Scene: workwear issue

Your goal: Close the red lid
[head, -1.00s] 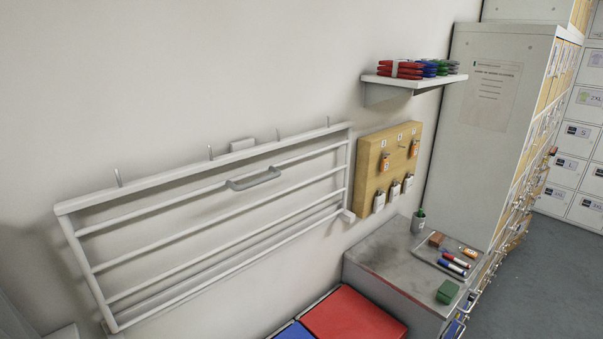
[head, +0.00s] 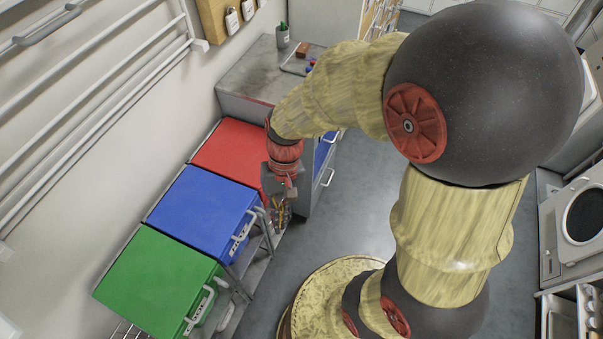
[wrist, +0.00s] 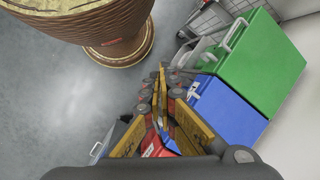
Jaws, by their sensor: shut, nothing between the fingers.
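The red lid (head: 232,146) lies at the far end of a row of three coloured lids in the head view. Its top looks flat, about level with the blue lid. My gripper (head: 280,211) points down at the front right of the red lid and hides that corner, so I cannot tell if they touch. In the wrist view the fingertips of my gripper (wrist: 161,72) are together, with nothing between them. A little red of the red lid (wrist: 156,148) shows there behind the fingers.
The blue lid (head: 200,203) and green lid (head: 155,278) have pale front handles. A grey cabinet (head: 262,75) stands beyond the red lid. A wall rack (head: 90,95) is at the left. Grey floor (head: 345,215) is clear in front of the bins.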

